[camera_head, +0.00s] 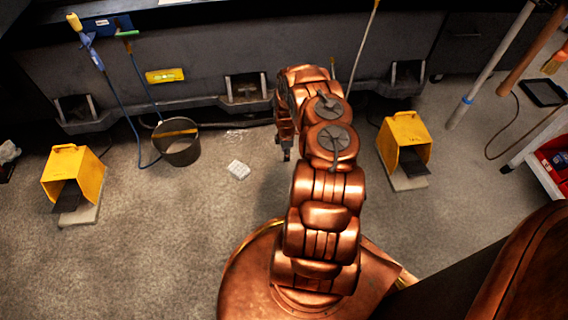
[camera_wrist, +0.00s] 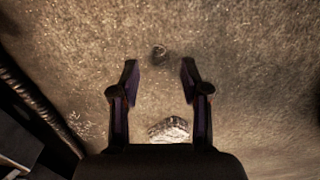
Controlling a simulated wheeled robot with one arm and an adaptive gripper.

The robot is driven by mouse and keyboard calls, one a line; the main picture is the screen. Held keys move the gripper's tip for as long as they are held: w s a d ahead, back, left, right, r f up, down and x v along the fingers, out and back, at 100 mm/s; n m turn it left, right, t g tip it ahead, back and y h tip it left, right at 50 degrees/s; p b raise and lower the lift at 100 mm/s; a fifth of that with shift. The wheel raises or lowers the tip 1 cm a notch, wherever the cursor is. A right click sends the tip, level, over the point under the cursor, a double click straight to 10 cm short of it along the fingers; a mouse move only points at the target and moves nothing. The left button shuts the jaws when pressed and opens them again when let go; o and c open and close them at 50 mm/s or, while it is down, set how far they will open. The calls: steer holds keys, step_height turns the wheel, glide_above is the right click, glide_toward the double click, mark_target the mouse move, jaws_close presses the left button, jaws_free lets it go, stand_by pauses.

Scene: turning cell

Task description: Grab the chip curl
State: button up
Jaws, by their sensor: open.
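A small dark curled piece, which looks like the chip curl (camera_wrist: 159,53), lies on the floor in the wrist view. It shows just beyond the fingertips, roughly midway between them. My gripper (camera_wrist: 159,72) is open with nothing between its fingers; I cannot tell its exact height above the floor. In the head view my gripper (camera_head: 287,153) points down beside my arm, and I cannot make out the curl there; my arm hides part of that floor. A pale crumpled lump (camera_wrist: 169,130) lies near the palm in the wrist view.
A bucket (camera_head: 177,142), a white flat item (camera_head: 238,169) and thin wire bits (camera_head: 235,134) are left of my gripper. Yellow pedal housings (camera_head: 75,175) (camera_head: 404,140) stand on either side. The dark machine base (camera_head: 220,75) runs along the back. Open floor lies at front left.

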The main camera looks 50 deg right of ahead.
mark_target(284, 162)
steer(key=shift+w+a+f+b, duration=0.15)
steer(key=shift+f+b, duration=0.6)
steer(key=shift+f, duration=0.6)
steer(key=shift+s+a+f+b, duration=0.1)
steer(key=shift+f+b, duration=0.65)
steer(key=shift+f, duration=0.55)
steer(key=c, duration=0.8)
